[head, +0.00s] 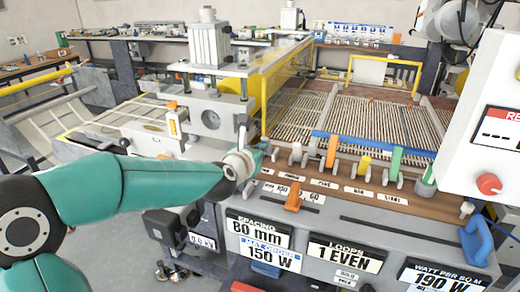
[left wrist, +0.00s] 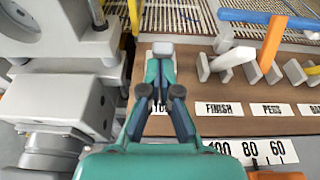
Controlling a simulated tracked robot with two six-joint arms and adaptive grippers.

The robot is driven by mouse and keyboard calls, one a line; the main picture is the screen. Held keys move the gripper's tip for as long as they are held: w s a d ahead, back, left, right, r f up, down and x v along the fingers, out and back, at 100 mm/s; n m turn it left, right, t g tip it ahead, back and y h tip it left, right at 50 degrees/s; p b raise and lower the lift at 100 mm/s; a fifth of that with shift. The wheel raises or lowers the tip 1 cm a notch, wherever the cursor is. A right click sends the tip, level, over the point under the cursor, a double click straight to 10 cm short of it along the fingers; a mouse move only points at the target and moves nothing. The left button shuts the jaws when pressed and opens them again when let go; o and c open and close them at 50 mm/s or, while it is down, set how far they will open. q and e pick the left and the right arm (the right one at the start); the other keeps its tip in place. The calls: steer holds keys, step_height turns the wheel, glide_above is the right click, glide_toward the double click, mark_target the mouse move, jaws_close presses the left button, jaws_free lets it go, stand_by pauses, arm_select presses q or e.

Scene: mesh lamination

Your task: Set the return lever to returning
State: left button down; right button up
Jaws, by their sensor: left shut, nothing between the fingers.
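My left gripper (head: 262,150) reaches in from the left to the left end of a lever row on the machine's front panel. In the left wrist view its teal fingers (left wrist: 160,78) are shut and empty. A pale grey knob (left wrist: 163,48) shows just beyond the fingertips; contact is unclear. A label below it is mostly hidden by the fingers. To its right stand pale levers, one with an orange handle (head: 332,150), one yellow (head: 364,165), one green (head: 396,160). I cannot tell which one is the return lever. My right gripper is not in view.
A blue bar (head: 370,143) runs across above the levers. An orange pointer (head: 293,197) stands on a numbered scale in front. A grey housing (left wrist: 62,100) stands close left of my gripper. A white control box with a red knob (head: 489,184) is at the right.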

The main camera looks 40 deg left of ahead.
mark_target(266, 139)
arm_select(q)
steer(key=shift+w+a+r+g+p, duration=0.15)
steer(key=shift+r+g+p, duration=0.25)
steer(key=shift+p, duration=0.35)
steer(key=shift+w+r+g+p, duration=0.3)
steer(key=shift+p, duration=0.6)
steer(key=shift+w+r+h+p, duration=0.15)
steer(key=shift+w+h+p, duration=0.15)
steer(key=shift+p, duration=0.15)
steer(key=shift+w+r+p, duration=0.3)
steer(key=shift+w+p, duration=0.05)
steer(key=shift+p, duration=0.15)
steer(key=shift+w+r, duration=0.15)
steer(key=shift+w, duration=0.2)
steer(key=shift+w+a+r, duration=0.2)
steer(key=shift+w+a, duration=0.05)
steer(key=shift+w, duration=0.35)
steer(key=shift+w+a+r, duration=0.2)
steer(key=shift+w+a, duration=0.1)
steer(key=shift+w, duration=0.3)
steer(key=shift+w+a+r+p, duration=0.1)
steer(key=shift+w+a+p, duration=0.1)
steer(key=shift+w, duration=0.6)
steer(key=shift+w+a+p, duration=0.1)
steer(key=shift+w+p, duration=0.1)
steer(key=shift+w, duration=0.6)
